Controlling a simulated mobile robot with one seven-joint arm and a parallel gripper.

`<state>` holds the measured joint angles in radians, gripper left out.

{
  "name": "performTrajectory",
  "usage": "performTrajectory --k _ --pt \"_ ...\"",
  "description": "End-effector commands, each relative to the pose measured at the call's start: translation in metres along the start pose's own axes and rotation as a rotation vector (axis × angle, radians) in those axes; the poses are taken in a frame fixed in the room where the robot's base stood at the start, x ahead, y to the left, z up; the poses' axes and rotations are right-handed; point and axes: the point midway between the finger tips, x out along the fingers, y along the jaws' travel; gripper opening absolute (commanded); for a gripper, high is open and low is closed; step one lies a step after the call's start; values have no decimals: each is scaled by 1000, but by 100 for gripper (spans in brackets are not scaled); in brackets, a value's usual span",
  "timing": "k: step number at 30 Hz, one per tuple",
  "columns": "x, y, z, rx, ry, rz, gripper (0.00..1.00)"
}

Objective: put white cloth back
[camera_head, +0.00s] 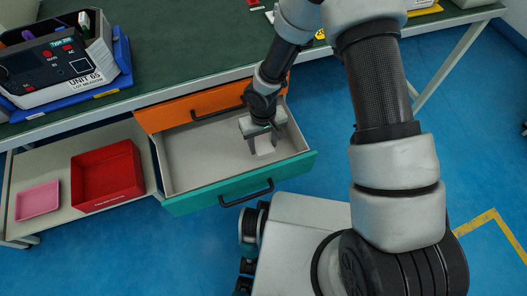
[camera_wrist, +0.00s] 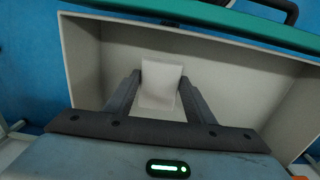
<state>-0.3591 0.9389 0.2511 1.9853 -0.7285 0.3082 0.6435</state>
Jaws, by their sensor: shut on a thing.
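The white cloth (camera_head: 264,144) is a small pale piece inside the open teal-fronted drawer (camera_head: 185,163), near its right end. In the wrist view the cloth (camera_wrist: 161,84) sits between the two fingers of my gripper (camera_wrist: 160,92). My gripper (camera_head: 263,137) reaches down into the drawer from above and is shut on the cloth. I cannot tell whether the cloth touches the drawer floor. The rest of the drawer interior looks empty.
An orange drawer (camera_head: 185,109) is just above the open one, under the green-topped bench (camera_head: 190,35). A red bin (camera_head: 107,174) and a pink tray (camera_head: 38,200) are on the lower shelf at left. A labelled unit (camera_head: 60,62) stands on the bench.

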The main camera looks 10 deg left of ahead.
Motion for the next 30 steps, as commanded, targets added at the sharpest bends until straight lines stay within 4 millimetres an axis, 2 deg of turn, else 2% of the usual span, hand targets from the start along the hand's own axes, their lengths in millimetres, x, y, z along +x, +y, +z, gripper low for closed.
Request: performTrajectory --k 1,5,13,25,26,28,30 --pt "8 0 0 -1 -1 0 17" --pt "16 0 0 1 -1 1 17" --pt "50 0 0 0 -1 0 17" --pt "56 1 0 1 0 1 17" --pt "54 1 0 1 0 1 54" --pt "53 1 0 1 0 1 66" --pt "53 1 0 1 0 1 68"
